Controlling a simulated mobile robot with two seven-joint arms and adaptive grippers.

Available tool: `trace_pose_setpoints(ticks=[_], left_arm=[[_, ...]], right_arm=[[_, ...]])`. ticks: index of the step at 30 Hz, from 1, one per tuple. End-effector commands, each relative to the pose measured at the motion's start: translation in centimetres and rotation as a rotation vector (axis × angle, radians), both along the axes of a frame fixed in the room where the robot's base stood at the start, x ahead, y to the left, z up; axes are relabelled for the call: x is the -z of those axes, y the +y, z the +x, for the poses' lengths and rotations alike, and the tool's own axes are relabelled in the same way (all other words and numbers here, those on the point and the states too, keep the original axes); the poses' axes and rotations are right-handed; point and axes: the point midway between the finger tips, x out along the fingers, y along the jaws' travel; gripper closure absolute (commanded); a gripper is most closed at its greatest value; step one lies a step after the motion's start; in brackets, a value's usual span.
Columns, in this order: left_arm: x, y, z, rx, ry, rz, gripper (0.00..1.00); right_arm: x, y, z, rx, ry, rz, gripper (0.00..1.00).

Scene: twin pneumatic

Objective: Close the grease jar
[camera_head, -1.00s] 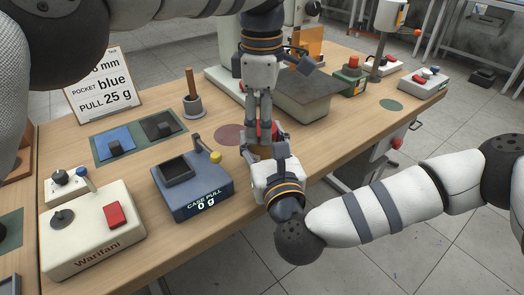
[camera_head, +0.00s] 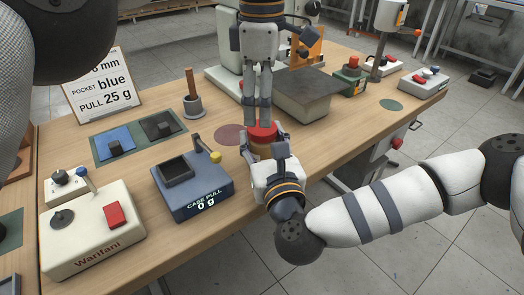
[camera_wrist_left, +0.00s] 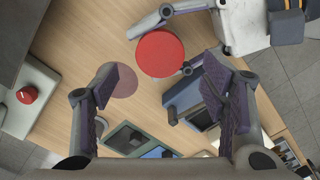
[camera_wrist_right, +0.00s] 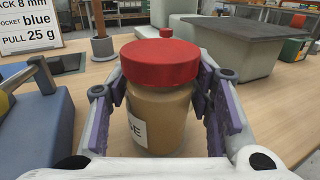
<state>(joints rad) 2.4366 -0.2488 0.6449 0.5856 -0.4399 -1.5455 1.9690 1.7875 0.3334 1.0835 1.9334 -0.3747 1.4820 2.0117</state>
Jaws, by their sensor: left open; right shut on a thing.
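The grease jar (camera_wrist_right: 160,115), with an amber body and part of a white label showing, stands upright at the table's front edge. Its red lid (camera_wrist_right: 160,63) sits on top and looks level in the right wrist view; how tight it is I cannot tell. My right gripper (camera_head: 263,143) is shut on the jar's body, one finger on each side below the lid. My left gripper (camera_head: 258,116) points down above the lid, open and empty. In the left wrist view the lid (camera_wrist_left: 160,53) lies beyond the spread fingers, clear of them.
A blue case-pull gauge (camera_head: 192,190) reading 0 g stands left of the jar. A cream control box (camera_head: 95,225) is at front left. A bare mauve disc (camera_head: 230,135) marks the table beside the jar.

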Motion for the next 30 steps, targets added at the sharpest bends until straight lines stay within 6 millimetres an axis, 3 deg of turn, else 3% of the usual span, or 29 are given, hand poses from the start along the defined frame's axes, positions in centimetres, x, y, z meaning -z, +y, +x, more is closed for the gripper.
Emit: trace_pose_setpoints(ticks=[10,19,23,30], left_arm=[[-3.2,-0.1,0.0,-0.002,0.000,0.003,0.37],[-3.4,-0.1,0.0,0.000,0.002,0.002,0.37],[-2.9,0.0,0.0,-0.001,0.002,0.004,0.37],[0.8,0.0,-0.1,0.000,0.005,0.004,0.37]], right_arm=[[0.1,0.0,0.0,-0.001,0.002,0.000,1.00],[0.1,0.0,0.0,-0.001,0.003,-0.001,1.00],[0.1,0.0,0.0,-0.001,0.003,-0.001,1.00],[0.1,0.0,0.0,-0.001,0.003,-0.001,1.00]])
